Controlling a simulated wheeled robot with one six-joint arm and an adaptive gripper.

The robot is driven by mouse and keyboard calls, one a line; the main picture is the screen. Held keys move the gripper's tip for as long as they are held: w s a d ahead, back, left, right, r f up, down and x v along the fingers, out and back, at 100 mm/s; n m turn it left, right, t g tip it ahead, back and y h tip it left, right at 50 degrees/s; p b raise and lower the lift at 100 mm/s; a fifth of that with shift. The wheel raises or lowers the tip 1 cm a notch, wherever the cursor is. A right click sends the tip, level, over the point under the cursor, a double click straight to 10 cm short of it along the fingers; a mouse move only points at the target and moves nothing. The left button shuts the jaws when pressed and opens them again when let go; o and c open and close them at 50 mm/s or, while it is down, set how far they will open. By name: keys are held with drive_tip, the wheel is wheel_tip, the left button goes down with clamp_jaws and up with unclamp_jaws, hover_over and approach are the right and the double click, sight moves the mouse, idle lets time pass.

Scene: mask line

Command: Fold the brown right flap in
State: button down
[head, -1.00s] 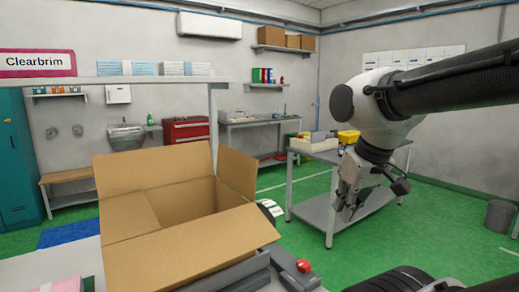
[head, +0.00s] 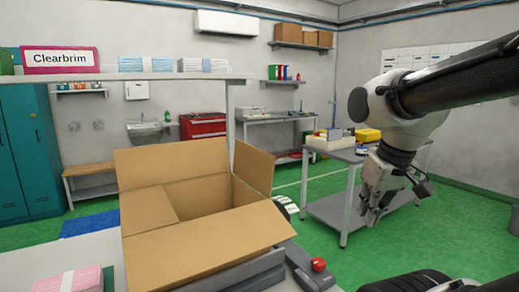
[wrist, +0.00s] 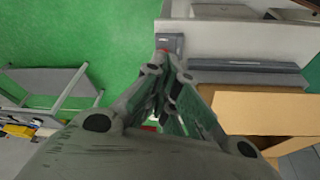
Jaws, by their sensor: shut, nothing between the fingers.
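The open brown cardboard box (head: 205,250) stands on the work surface in the head view. Its right flap (head: 253,167) stands up, leaning outward. The back flap (head: 172,162) is also raised, and the front flap slopes out toward me. In the wrist view my gripper (wrist: 166,68) points downward, with part of the box (wrist: 260,112) at the right.
A red button (head: 318,264) sits at the right of the box. A pink pack (head: 75,281) lies at the front left. A shelf (head: 120,77) with a Clearbrim sign crosses behind the box. A grey table (head: 335,205) stands behind my gripper. Green floor is free between.

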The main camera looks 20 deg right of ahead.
drive_tip(key=w+d+f+m+g+y, duration=0.25)
drive_tip(key=w+f+m+y, duration=0.2)
drive_tip(key=f, duration=0.25)
drive_tip(key=w+a+r+m+t+y, duration=0.2)
drive_tip(key=w+m+t+y, duration=0.5)
drive_tip(key=w, duration=1)
drive_tip(key=w+r+n+t+y, duration=0.2)
drive_tip(key=w+r+n+y, duration=0.3)
drive_tip(key=w+r, duration=0.3)
approach(248, 147)
drive_tip(key=w, duration=0.4)
drive_tip(key=shift+s+a+r, duration=0.1)
drive_tip(key=shift+s+a, duration=0.15)
drive_tip(key=shift+a, duration=0.65)
drive_tip(key=shift+s+a, duration=0.25)
drive_tip(key=shift+a, duration=0.6)
